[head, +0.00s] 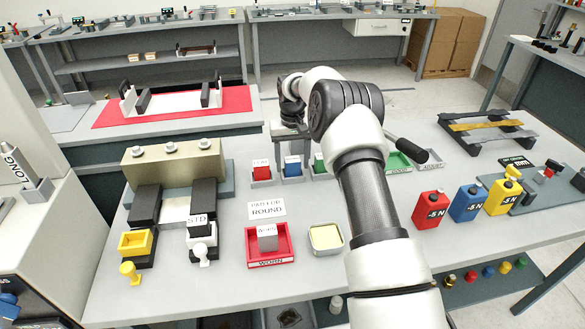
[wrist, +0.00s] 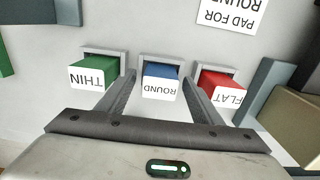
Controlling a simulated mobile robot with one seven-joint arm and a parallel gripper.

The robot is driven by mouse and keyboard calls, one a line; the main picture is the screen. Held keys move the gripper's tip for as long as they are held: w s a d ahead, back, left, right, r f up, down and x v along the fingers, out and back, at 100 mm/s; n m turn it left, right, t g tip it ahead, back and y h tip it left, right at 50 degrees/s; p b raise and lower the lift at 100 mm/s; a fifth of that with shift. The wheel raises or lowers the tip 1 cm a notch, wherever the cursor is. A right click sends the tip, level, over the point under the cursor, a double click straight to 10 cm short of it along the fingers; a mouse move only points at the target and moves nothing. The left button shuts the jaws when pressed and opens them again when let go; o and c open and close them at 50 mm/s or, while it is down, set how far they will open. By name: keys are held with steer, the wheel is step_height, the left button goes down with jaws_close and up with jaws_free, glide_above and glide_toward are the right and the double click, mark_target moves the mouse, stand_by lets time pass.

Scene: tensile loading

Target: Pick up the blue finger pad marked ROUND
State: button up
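The blue finger pad (wrist: 160,78), with ROUND on its white label, sits in a small grey holder, between two other pads. It also shows in the head view (head: 292,165), partly below my gripper (head: 290,132). In the wrist view my gripper (wrist: 160,88) is open, with one finger on each side of the blue pad. The fingers look apart from the pad, though the exact gaps and the fingertip height are hard to tell.
The green THIN pad (wrist: 93,74) and the red FLAT pad (wrist: 218,83) stand close on either side, in their own holders. A PAD FOR ROUND card (head: 266,209) lies nearby. A red WORN tray (head: 284,247) and a yellow-filled dish (head: 326,238) stand nearer the front.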

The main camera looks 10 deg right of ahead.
steer(key=c, duration=1.1)
steer(key=shift+r, duration=0.1)
